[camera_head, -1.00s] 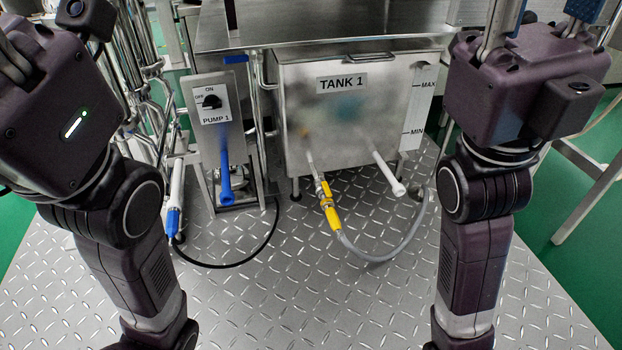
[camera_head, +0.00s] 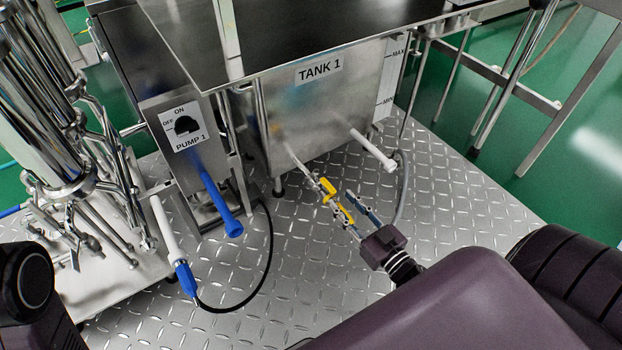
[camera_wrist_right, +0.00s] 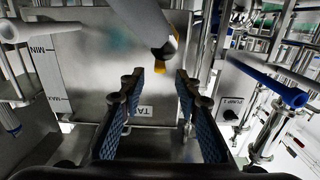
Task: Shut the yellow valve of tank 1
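The tank labelled TANK 1 (camera_head: 310,115) stands at the centre back. My right gripper (camera_head: 344,204) is close to the valve, fingers apart and pointing at the tank. In the right wrist view the open, empty fingers (camera_wrist_right: 158,77) point at the tank front, and a yellow part (camera_wrist_right: 173,52) shows beyond them, partly hidden by a grey pipe or hose. I cannot tell if the fingers touch the valve. My left gripper is not in view.
A white capped pipe (camera_head: 373,151) sticks out right of the valve. A grey hose (camera_head: 404,185) curves behind my gripper. The foreground metal floor (camera_head: 270,310) is mostly clear.

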